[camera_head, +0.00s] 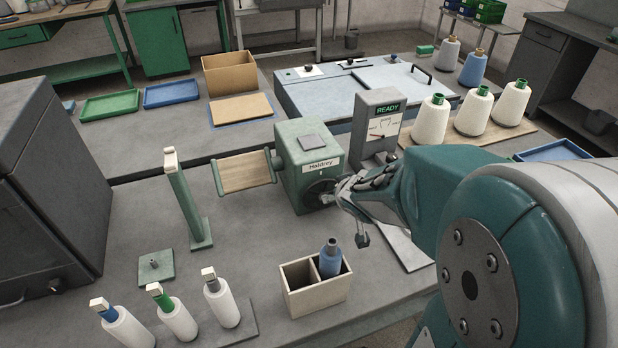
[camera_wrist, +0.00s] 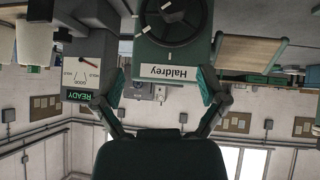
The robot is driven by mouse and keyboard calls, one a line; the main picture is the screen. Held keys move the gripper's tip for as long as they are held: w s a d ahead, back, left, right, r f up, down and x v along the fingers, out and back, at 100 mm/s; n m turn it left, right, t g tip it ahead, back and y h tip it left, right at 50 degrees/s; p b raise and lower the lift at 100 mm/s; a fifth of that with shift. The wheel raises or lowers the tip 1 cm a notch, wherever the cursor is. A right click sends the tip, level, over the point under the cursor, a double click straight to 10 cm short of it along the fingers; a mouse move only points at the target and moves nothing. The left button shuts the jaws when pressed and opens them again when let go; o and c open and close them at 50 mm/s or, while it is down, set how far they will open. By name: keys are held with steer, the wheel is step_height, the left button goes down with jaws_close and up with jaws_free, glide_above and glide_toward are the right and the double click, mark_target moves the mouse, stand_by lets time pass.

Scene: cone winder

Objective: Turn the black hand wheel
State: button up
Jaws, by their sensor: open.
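The black hand wheel (camera_head: 314,190) is on the near right face of the green winder housing (camera_head: 300,150) labelled "Haldrey". In the head view my gripper (camera_head: 346,208) is just right of the wheel and covers part of it. In the wrist view, which is upside down, the wheel (camera_wrist: 172,20) shows at the top, with pale marks or a knob on it. My gripper (camera_wrist: 160,88) is open there, its fingers wide apart with nothing between them. The wheel lies beyond the fingertips, and no contact shows.
A grey meter box reading "READY" (camera_head: 376,122) stands close behind my gripper. A divided wooden box (camera_head: 315,296) with a blue bobbin is in front. A wooden reel (camera_head: 245,172) adjoins the housing. White cones (camera_head: 432,120) stand at the back right.

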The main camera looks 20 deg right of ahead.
steer(key=shift+y, duration=0.7)
steer(key=shift+s+a+f+x, duration=0.1)
steer(key=shift+s+f+x, duration=0.05)
steer(key=shift+x, duration=2.2)
steer(key=shift+s+a+f+x, duration=0.1)
steer(key=shift+s+f+x, duration=0.05)
steer(key=shift+x, duration=2.2)
steer(key=shift+s+f+x, duration=0.15)
steer(key=shift+x, duration=2.25)
steer(key=shift+s, duration=0.1)
steer(key=c, duration=1.2)
